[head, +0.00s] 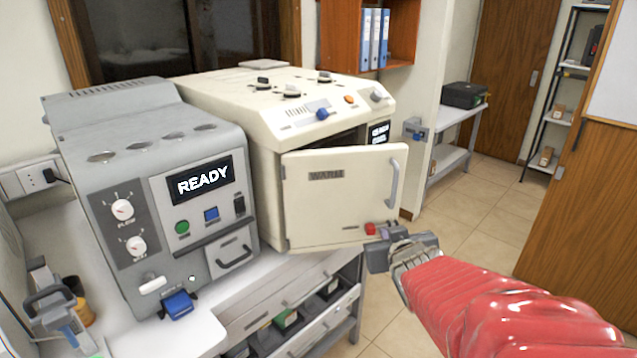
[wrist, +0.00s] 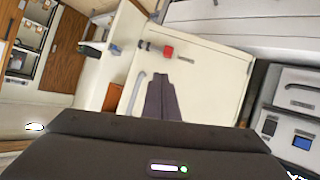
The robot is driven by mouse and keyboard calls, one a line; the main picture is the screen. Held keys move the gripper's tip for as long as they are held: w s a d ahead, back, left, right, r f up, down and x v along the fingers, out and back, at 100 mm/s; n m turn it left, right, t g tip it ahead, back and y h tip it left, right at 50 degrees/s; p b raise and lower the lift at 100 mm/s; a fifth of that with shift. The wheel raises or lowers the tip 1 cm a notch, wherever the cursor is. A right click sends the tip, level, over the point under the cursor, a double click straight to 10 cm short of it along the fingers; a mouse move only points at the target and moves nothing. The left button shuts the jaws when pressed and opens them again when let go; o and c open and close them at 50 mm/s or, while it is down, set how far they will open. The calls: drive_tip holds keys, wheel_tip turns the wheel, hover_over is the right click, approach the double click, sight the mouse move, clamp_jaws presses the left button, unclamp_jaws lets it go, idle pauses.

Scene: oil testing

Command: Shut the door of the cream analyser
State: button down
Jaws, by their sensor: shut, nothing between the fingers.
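The cream analyser (head: 262,117) stands on the bench right of a grey machine. Its door (head: 335,192), labelled WARM, is hinged on the left and stands ajar, with a dark gap at its top. A grey handle (head: 394,182) runs along the door's right side. My gripper (head: 374,248) is at the door's lower right corner, close to a small red part (head: 370,229); whether it touches the door I cannot tell. In the wrist view the shut, empty fingers (wrist: 162,82) point at the door face (wrist: 195,85), beside the handle (wrist: 139,92).
The grey machine (head: 165,170) showing READY stands close on the left. Drawers (head: 300,305) are under the bench. A wooden panel (head: 580,210) is at the right. The tiled floor (head: 470,215) between is clear. A side table (head: 455,125) with a black box stands behind.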

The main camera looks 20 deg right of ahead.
sight(398, 197)
drive_tip(key=s+d+f+t+y, duration=0.1)
drive_tip(key=s+d+t, duration=0.2)
drive_tip(key=d+t, duration=0.2)
drive_tip(key=d, duration=0.3)
drive_tip(key=shift+s+d+t, duration=0.35)
drive_tip(key=shift+s+t, duration=0.05)
drive_tip(key=x, duration=1.4)
drive_tip(key=shift+w, duration=0.1)
